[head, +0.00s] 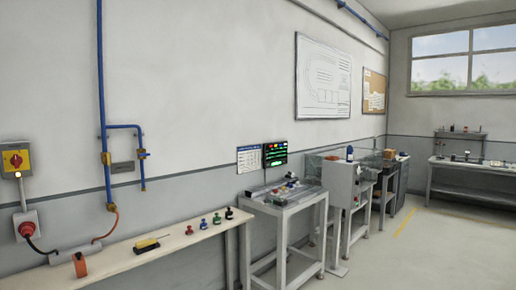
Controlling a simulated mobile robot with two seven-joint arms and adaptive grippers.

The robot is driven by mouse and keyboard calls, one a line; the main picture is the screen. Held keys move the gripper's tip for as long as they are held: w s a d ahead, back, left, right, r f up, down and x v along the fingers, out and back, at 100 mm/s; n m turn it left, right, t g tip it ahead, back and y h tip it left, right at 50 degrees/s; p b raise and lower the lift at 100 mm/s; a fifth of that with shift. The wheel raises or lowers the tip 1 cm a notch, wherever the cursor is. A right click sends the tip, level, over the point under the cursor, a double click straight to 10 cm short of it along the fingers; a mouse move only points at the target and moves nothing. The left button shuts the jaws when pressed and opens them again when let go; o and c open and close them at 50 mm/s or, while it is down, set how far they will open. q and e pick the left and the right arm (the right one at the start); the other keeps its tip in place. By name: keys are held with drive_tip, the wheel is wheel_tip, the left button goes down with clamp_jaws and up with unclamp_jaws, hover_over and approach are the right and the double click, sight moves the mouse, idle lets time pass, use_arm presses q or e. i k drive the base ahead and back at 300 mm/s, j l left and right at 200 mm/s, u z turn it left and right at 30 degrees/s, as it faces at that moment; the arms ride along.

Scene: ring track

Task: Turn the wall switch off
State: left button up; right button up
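The wall switch (16,160) is a grey box with a yellow plate and a red rotary knob, mounted on the wall at the far left of the head view. A small lamp on its lower part glows orange-yellow. The exact angle of the knob is too small to tell. A cable runs from it down to a red round socket or plug (27,226) below. Neither of my grippers shows in the head view.
A long shelf (120,256) below the switch holds an orange roll (80,265), a yellow-handled tool (147,243) and several small coloured pieces. Blue pipes (101,80) run down the wall. Grey workstations (290,207) stand further right. Open floor lies at the right.

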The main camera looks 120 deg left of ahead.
sight(16, 160)
drive_tip(key=u, duration=5.5)
drive_tip(key=i+l, duration=0.2)
drive_tip(key=i, duration=0.3)
drive_tip(key=i+l, duration=0.2)
drive_tip(key=i, duration=0.3)
drive_tip(key=i+l, duration=0.2)
drive_tip(key=i, duration=0.3)
